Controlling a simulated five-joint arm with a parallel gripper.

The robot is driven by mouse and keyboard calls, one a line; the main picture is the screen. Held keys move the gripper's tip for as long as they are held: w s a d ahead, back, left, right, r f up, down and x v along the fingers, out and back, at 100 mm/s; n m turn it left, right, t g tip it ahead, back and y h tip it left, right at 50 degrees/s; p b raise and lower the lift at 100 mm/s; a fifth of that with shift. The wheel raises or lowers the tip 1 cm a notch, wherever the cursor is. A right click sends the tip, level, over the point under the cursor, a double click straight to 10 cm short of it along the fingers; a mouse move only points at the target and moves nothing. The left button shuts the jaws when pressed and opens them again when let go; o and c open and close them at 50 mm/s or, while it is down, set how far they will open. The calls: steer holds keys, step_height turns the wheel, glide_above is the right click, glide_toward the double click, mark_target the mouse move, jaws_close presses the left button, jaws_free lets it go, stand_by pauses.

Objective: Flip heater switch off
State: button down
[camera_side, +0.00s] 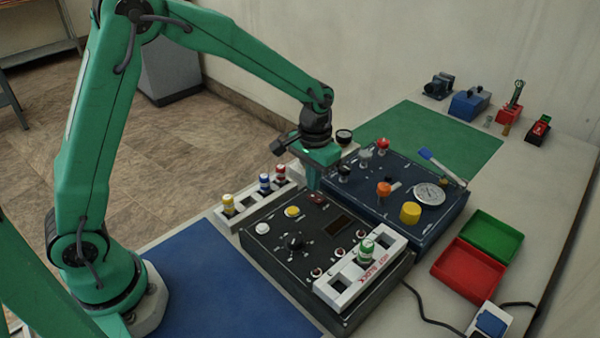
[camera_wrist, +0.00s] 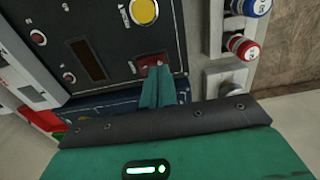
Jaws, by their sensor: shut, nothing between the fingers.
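A dark red rocker switch (camera_side: 317,198) sits at the far edge of the black control panel (camera_side: 272,228). In the wrist view the red switch (camera_wrist: 150,61) lies right at my fingertips, partly covered by them. I take it as the heater switch, but its label is too small to read, and I cannot tell its position. My gripper (camera_side: 312,184) points down over that edge of the panel, its fingers shut and empty. In the wrist view the closed green fingers (camera_wrist: 158,72) reach the lower edge of the switch. Whether they touch it I cannot tell.
A dark blue panel (camera_side: 445,212) with knobs and a gauge (camera_side: 429,194) stands close behind. A white rack (camera_side: 247,211) with coloured-capped bottles is left of the black panel. A white hot-block rack (camera_side: 344,289) sits on its front right. A yellow button (camera_wrist: 144,12) is near the switch.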

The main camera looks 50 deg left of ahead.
mark_target(312, 195)
step_height(312, 195, up, 5)
steer(key=shift+r, duration=0.1)
stand_by(0.7)
steer(key=s+a+r+t, duration=0.3)
steer(key=s+a+r, duration=0.2)
steer(key=s+r, duration=0.5)
steer(key=s+a+t, duration=0.2)
steer(key=s, duration=1)
steer(key=shift+a+r+t, duration=0.3)
steer(key=shift+r, duration=0.15)
stand_by(0.7)
